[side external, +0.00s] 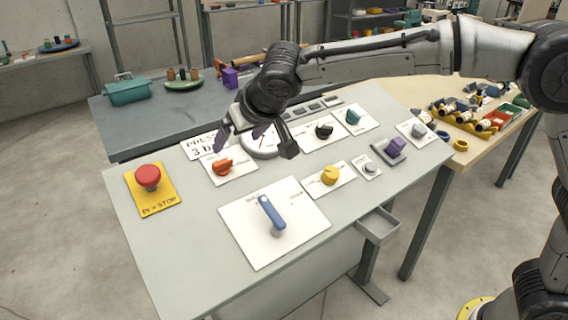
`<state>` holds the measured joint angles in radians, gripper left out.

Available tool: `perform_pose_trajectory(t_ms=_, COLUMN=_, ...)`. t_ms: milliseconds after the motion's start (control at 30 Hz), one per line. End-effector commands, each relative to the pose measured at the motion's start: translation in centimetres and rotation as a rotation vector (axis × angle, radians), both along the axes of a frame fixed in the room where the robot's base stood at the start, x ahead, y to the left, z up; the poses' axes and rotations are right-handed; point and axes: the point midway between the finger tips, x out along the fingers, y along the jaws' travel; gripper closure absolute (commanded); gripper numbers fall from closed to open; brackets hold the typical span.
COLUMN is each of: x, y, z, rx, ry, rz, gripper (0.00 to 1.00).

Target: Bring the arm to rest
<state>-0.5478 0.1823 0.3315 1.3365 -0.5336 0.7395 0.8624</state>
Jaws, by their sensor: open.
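My arm reaches in from the right, and my gripper (240,137) hangs over the back left part of a grey control panel (194,262). Its fingers are apart with nothing seen between them. It is close above a white round gauge (262,148) and partly covers it. An orange-red knob (222,166) on a white plate is just below the gripper in the picture. I cannot tell whether the fingers touch anything.
A teal toolbox (129,90) stands on the bench behind. A wooden table (455,83) with loose parts is right.

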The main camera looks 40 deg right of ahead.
Motion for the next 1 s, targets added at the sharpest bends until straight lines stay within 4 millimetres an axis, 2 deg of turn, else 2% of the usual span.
perform_pose_trajectory(t_ms=67, x=0.3, y=-0.7, z=0.2, rx=0.002, ry=-0.004, rz=-0.013, gripper=0.07)
perform_pose_trajectory(t_ms=167, x=0.6, y=-2.7, z=2.7, rx=0.024, ry=-0.042, rz=-0.046, gripper=0.07)
perform_pose_trajectory(t_ms=267, x=-0.4, y=-6.8, z=6.4, rx=0.058, ry=-0.092, rz=-0.11, gripper=0.07)
perform_pose_trajectory(t_ms=367, x=-3.7, y=-12.2, z=9.5, rx=0.097, ry=-0.117, rz=-0.192, gripper=0.07)
perform_pose_trajectory(t_ms=400, x=-5.4, y=-14.2, z=10.2, rx=0.104, ry=-0.118, rz=-0.216, gripper=0.07)
perform_pose_trajectory(t_ms=533, x=-12.1, y=-19.6, z=10.9, rx=0.112, ry=-0.101, rz=-0.269, gripper=0.07)
perform_pose_trajectory(t_ms=600, x=-16.0, y=-21.7, z=10.3, rx=0.108, ry=-0.084, rz=-0.282, gripper=0.07)
perform_pose_trajectory(t_ms=733, x=-23.3, y=-24.0, z=7.6, rx=0.095, ry=-0.033, rz=-0.276, gripper=0.07)
perform_pose_trajectory(t_ms=800, x=-26.8, y=-24.4, z=5.4, rx=0.086, ry=0.005, rz=-0.257, gripper=0.07)
perform_pose_trajectory(t_ms=900, x=-30.9, y=-24.2, z=1.9, rx=0.072, ry=0.066, rz=-0.205, gripper=0.07)
perform_pose_trajectory(t_ms=1000, x=-33.8, y=-23.4, z=-1.4, rx=0.054, ry=0.137, rz=-0.126, gripper=0.07)
